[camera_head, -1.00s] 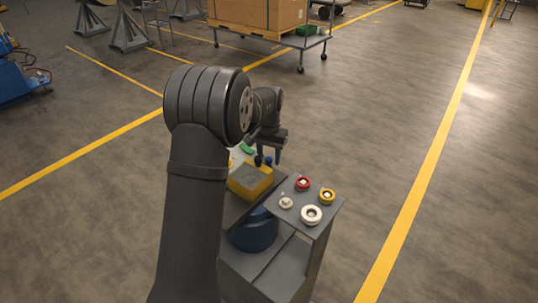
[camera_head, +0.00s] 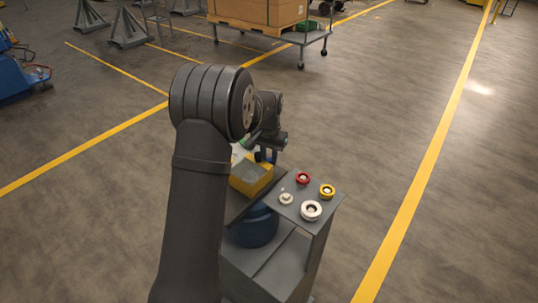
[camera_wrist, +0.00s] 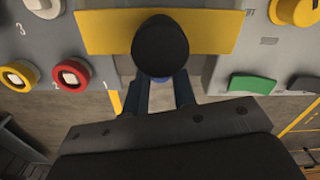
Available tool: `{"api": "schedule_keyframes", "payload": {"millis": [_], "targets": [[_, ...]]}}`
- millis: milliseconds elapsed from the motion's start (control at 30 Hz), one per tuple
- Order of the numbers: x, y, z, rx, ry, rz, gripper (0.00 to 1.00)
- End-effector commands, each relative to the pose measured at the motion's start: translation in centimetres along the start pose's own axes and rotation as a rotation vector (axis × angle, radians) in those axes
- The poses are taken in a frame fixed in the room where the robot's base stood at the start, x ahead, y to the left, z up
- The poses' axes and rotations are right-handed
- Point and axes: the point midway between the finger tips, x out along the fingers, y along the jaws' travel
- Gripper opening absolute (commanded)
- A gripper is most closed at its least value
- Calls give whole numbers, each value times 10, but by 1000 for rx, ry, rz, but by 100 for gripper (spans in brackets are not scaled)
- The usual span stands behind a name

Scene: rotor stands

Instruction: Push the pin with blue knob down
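The pin's blue knob (camera_wrist: 161,78) shows only as a small blue patch in the wrist view, mostly hidden behind a black round knob (camera_wrist: 160,42). Both are in front of a yellow plate (camera_wrist: 215,30). My gripper (camera_wrist: 160,90) reaches toward them with two dark fingers apart, one on each side of the blue patch. I cannot tell whether they touch it. In the head view my gripper (camera_head: 264,156) is low at the far end of the yellow block (camera_head: 250,178) and hides most of the knobs.
A grey panel (camera_head: 324,214) at the right carries red (camera_head: 303,178), yellow (camera_head: 327,191) and white (camera_head: 311,210) ring-shaped parts. The wrist view also shows a green rocker (camera_wrist: 252,84) and a yellow knob (camera_wrist: 297,10) at the right. A blue round object (camera_head: 254,228) is under the top.

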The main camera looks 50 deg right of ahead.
Motion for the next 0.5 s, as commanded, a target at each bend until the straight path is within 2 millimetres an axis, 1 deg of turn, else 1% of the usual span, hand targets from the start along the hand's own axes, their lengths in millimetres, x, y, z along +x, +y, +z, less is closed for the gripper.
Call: {"api": "schedule_keyframes", "payload": {"millis": [33,100,367,500], "targets": [[3,0,1,0,-4,1,34],[2,0,1,0,-4,1,45],[1,0,1,0,-3,0,45],[-9,0,0,0,0,0,45]]}}
